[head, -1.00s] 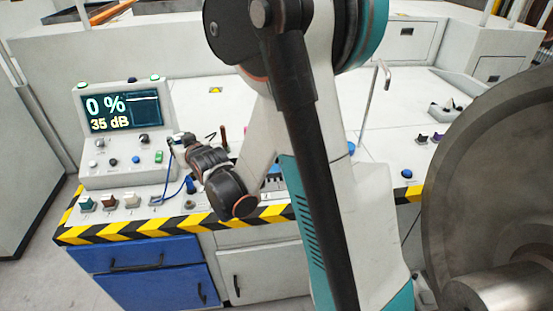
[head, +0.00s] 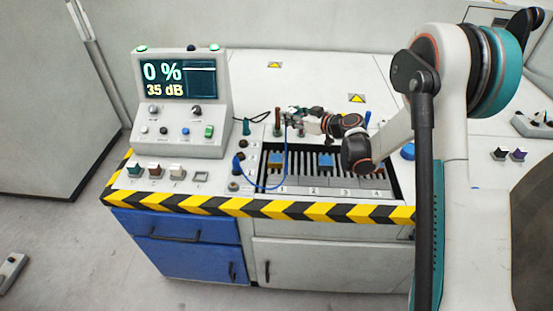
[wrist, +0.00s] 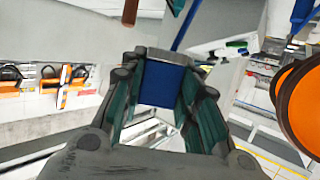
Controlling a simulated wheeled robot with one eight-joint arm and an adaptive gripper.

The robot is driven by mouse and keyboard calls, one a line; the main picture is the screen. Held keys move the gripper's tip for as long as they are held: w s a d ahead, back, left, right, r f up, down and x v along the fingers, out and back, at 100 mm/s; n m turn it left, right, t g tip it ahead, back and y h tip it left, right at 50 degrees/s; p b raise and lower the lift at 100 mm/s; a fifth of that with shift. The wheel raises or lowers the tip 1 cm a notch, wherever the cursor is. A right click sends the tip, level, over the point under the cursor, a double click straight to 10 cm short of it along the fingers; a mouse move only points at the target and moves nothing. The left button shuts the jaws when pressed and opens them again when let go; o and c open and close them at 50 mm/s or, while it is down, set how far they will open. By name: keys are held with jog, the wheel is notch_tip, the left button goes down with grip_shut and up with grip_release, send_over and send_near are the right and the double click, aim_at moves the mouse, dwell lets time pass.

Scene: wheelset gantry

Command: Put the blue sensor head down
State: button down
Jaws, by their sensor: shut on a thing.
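My gripper (head: 292,117) is above the white bench, right of the display console and over the back edge of a slotted tray. In the wrist view my gripper (wrist: 160,80) has its dark green pads closed on the blue sensor head (wrist: 162,84). A blue cable (head: 262,187) hangs from the gripper area and loops to a dark socket left of the tray. The sensor head itself is too small to make out clearly in the head view.
The slotted tray (head: 332,186) has numbered places and holds blue-topped blocks (head: 326,160). The console (head: 180,100) reads 0 % and 35 dB. Upright handles stand behind the tray. Black-and-yellow tape (head: 250,207) marks the bench's front edge. The bench behind is largely clear.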

aim_at(275, 158)
jog(key=a+r+n+g+y, duration=0.2)
jog(key=a+n+g+y, duration=0.15)
jog(key=a, duration=0.25)
jog(key=shift+g+h, duration=0.25)
jog(key=shift+h, duration=0.1)
notch_tip(275, 158, down, 20)
jog(key=b, duration=0.7)
jog(key=shift+w+d+r, duration=0.1)
jog(key=shift+d+r, duration=0.05)
jog(key=shift+r, duration=0.15)
jog(key=c, duration=1.2)
grip_release()
